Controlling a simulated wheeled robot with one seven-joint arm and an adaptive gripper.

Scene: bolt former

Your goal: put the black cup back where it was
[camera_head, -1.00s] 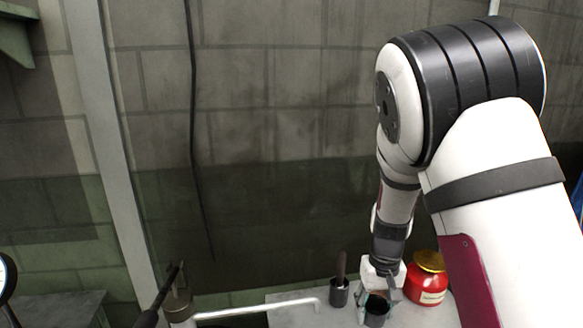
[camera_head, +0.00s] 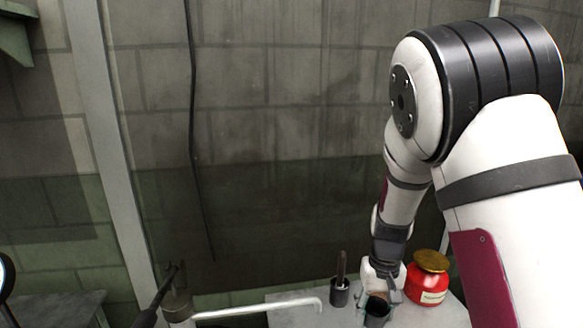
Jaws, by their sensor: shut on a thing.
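The black cup (camera_head: 376,312) is at the bottom of the view, over the grey table (camera_head: 290,318). My gripper (camera_head: 380,292) is at the cup's upper rim and shut on it. The cup looks upright. Its lower part is near the frame's bottom edge, and I cannot tell whether it touches the table. My gripper's fingers are small and partly hidden by the gripper body.
A dark holder with a brown handle (camera_head: 340,290) stands just left of the cup. A red jar with a gold lid (camera_head: 428,283) stands to the right. A pale pipe (camera_head: 258,309) runs across the lower left. A stone wall stands behind.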

